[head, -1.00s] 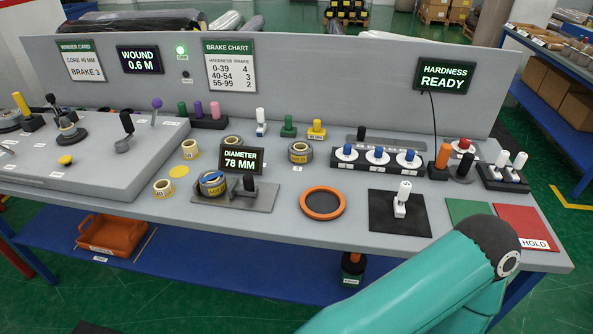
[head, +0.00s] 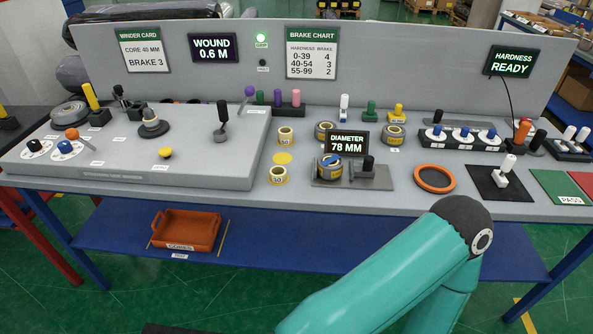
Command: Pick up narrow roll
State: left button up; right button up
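Two small cream rolls with yellow labels stand on the bench in the head view: one roll (head: 285,137) at the back and one roll (head: 277,175) nearer the front, with a flat yellow disc (head: 282,158) between them. Larger grey rolls with yellow bands stand to their right: one roll (head: 325,131) behind the diameter display and one roll (head: 393,136) right of it. Another banded roll (head: 329,168) with a blue mark sits in the gauge. Which roll is the narrow one I cannot tell for certain. Neither gripper shows; only a teal link of my arm is visible.
The diameter display (head: 347,144) reads 78 MM. An orange ring (head: 434,179) and a black mat (head: 499,184) with a white-handled stamp lie right of the gauge. A raised grey panel (head: 110,165) with levers fills the bench's left. An orange bin (head: 186,231) stands on the shelf below.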

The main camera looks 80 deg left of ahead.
aim_at(330, 166)
jog(key=u, duration=0.05)
jog(key=k, duration=0.65)
jog(key=z, duration=1.3)
jog(key=i, duration=0.1)
jog(key=u, duration=3.1)
jog(key=i, duration=0.45)
jog(key=u, duration=0.15)
jog(key=i, duration=0.6)
jog(key=z, duration=0.2)
jog(key=k, duration=0.95)
jog(key=u, duration=0.2)
jog(key=i, duration=0.9)
jog(key=z, duration=0.05)
